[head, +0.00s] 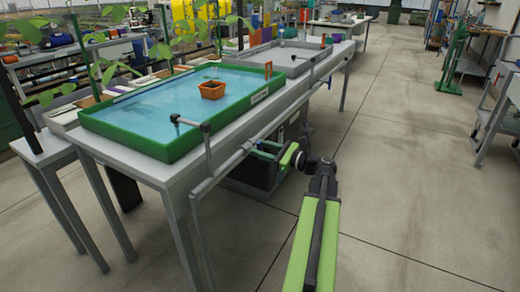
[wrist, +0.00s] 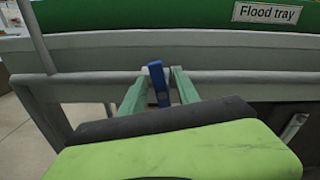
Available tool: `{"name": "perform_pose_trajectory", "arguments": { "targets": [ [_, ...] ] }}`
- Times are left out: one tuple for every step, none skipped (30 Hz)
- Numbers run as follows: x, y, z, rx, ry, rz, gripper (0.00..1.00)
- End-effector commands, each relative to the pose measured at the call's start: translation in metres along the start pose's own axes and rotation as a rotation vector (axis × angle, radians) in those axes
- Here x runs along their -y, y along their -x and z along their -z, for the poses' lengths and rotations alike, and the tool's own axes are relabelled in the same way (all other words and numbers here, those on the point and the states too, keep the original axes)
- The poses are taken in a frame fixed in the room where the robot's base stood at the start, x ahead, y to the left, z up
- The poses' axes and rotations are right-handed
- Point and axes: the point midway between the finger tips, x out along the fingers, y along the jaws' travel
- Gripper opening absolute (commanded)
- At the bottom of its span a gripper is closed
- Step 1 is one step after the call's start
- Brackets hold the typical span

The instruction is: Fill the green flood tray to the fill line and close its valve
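The green flood tray (head: 190,143) sits on the bench and holds blue water. An orange square pot (head: 212,90) sits in the water. I cannot make out the fill line. A grey spout (head: 190,123) reaches over the tray's near rim. In the wrist view, a blue valve handle (wrist: 158,84) stands nearly upright on the grey supply pipe (wrist: 220,85). My gripper (wrist: 160,72) is open, with one green finger on each side of the handle. A gap shows on the right; contact on the left is unclear. My gripper (head: 264,149) is beside the bench's front pipe in the head view.
The flood tray label (wrist: 268,13) is on the tray's front wall. A grey tray (head: 290,58) lies beyond the green one. A dark tank (head: 258,172) stands under the bench. Plants line the back left. The concrete floor (head: 420,150) to the right is clear.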

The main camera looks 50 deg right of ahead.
Motion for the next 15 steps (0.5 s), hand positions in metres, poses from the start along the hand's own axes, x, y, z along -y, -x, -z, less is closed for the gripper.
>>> {"name": "perform_pose_trajectory", "arguments": {
  "targets": [
    [0.000, 0.008, 0.000, 0.000, 0.000, 0.002, 0.38],
    [0.000, 0.013, 0.000, 0.000, 0.000, 0.002, 0.38],
    [0.000, 0.023, 0.000, -0.001, 0.000, 0.004, 0.38],
    [0.000, 0.030, 0.000, -0.001, 0.000, 0.004, 0.38],
    [0.000, 0.038, 0.000, -0.001, 0.000, 0.005, 0.38],
    [0.000, 0.050, 0.000, -0.001, 0.000, 0.004, 0.38],
    [0.000, 0.059, 0.000, -0.001, 0.000, 0.006, 0.38],
    [0.000, 0.068, 0.000, -0.001, 0.000, 0.005, 0.38],
    [0.001, 0.080, 0.000, -0.001, 0.000, 0.006, 0.38],
    [0.000, 0.088, 0.000, -0.001, 0.000, 0.005, 0.38],
    [0.001, 0.097, 0.000, -0.001, 0.000, 0.006, 0.38],
    [0.001, 0.107, 0.000, -0.001, 0.000, 0.005, 0.38],
    [0.001, 0.116, 0.000, -0.001, 0.000, 0.005, 0.38],
    [0.001, 0.123, 0.000, -0.001, 0.000, 0.004, 0.38],
    [0.001, 0.133, 0.000, -0.001, 0.000, 0.005, 0.38]
  ]
}}
